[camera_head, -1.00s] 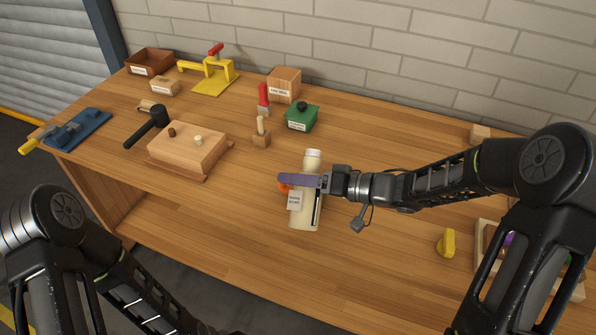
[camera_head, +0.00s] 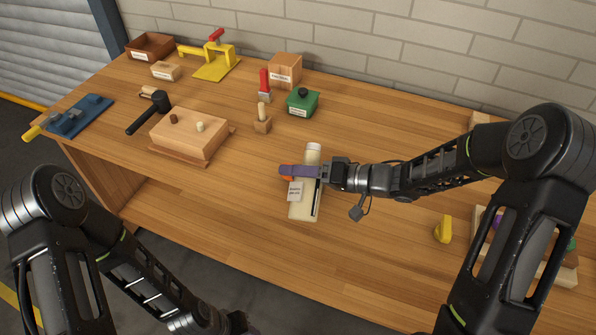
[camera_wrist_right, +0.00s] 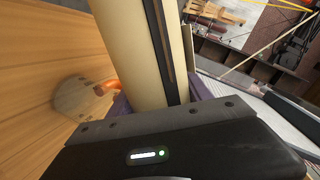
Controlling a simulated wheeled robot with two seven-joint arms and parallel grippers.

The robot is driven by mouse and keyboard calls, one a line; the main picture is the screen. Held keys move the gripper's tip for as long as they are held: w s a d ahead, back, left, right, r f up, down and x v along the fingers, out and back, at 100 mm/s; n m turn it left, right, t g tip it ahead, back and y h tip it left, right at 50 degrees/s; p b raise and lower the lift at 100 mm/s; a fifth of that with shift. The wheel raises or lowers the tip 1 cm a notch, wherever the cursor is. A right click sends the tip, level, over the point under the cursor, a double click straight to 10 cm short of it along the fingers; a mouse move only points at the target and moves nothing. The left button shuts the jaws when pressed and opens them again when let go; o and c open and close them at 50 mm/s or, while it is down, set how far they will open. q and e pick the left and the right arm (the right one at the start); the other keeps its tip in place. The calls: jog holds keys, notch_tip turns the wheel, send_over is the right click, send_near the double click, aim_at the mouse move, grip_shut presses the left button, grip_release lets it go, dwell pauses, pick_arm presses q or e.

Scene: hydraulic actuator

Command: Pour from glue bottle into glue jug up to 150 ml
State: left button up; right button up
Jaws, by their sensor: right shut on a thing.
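A cream bottle (camera_head: 307,205) with a pale cap and a dark strip down one side, which looks like the glue bottle, stands roughly upright. My right gripper (camera_head: 300,171), with purple fingers, is shut on its upper part from the right. In the right wrist view the bottle (camera_wrist_right: 143,50) rises between the fingers. An orange part (camera_head: 287,179) peeks out by the fingers. I cannot make out the glue jug for sure. My left arm runs to the bottom edge, its jaws outside the view.
A yellow piece (camera_head: 443,229) and a tray (camera_head: 540,265) lie right. The bench front left of the bottle is clear.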

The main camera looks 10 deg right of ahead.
jog(key=shift+s+a+f+m+g, duration=0.15)
jog(key=shift+s+f+m+g, duration=0.25)
jog(key=shift+m, duration=0.4)
jog(key=shift+s+a+f+m+g, duration=0.1)
jog(key=shift+s+m+g, duration=0.1)
jog(key=shift+m+g, duration=0.5)
jog(key=shift+m+y, duration=0.3)
jog(key=shift+s+r+m, duration=0.1)
jog(key=shift+r+m, duration=0.1)
jog(key=shift+m, duration=0.3)
dwell(5.7)
